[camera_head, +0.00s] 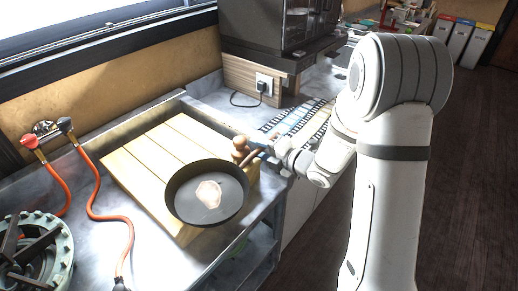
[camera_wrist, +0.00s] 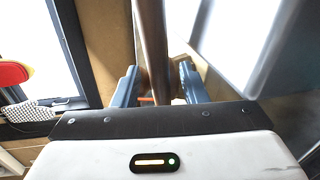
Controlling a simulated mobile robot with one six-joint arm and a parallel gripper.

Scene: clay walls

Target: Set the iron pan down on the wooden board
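The iron pan (camera_head: 180,205) is dark and round, with a pale patch inside. In the head view it is over the right front part of the wooden board (camera_head: 150,160), overlapping its edge; I cannot tell whether it touches. The board is pale, planked and lies on the grey counter. My gripper (camera_head: 268,152) is right of the pan, at its handle. In the wrist view the handle (camera_wrist: 152,40) runs between the blue fingers of my gripper (camera_wrist: 158,88), which look shut on it. The pan's bowl is not visible there.
A round wooden knob (camera_head: 240,146) stands by the handle. Red hoses (camera_head: 128,235) and a green-rimmed gas burner (camera_head: 40,255) are at left. A dark machine (camera_head: 280,30) stands behind on a wooden base. A patterned cloth (camera_head: 295,120) lies on the counter beyond my gripper.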

